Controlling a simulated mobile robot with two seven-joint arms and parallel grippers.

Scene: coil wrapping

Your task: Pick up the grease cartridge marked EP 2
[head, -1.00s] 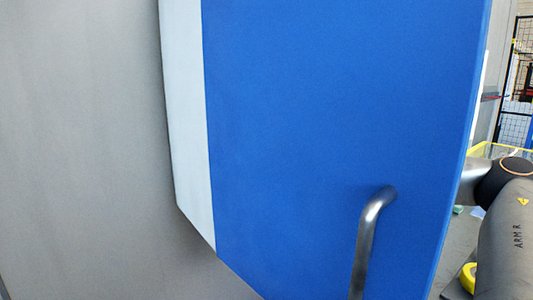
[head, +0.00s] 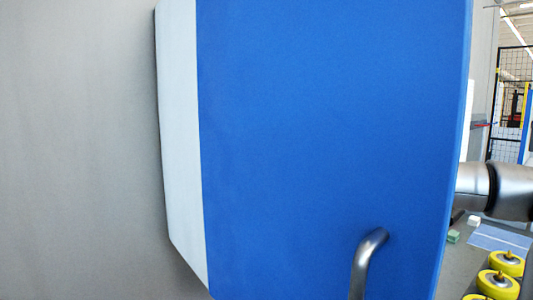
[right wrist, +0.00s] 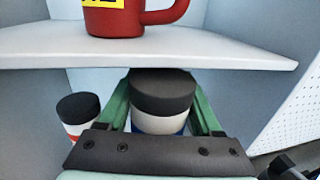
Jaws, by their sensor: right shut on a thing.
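In the right wrist view a cartridge (right wrist: 160,124) with a black cap and a white and blue body stands between the green fingers of my right gripper (right wrist: 163,100). The gripper is shut on it. No marking on it can be read, and its lower part is hidden by the gripper. A second black-capped container (right wrist: 80,115), with red and white on its body, is just left of the gripper. In the head view only part of my right arm shows, behind the blue door's right edge. My left gripper is not in view.
A white shelf board (right wrist: 170,52) is close above the held cartridge, with a red mug (right wrist: 115,20) on it. A blue door (head: 330,130) with a metal handle (head: 368,255) fills much of the head view. Several yellow-rimmed items (head: 498,284) are at the lower right.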

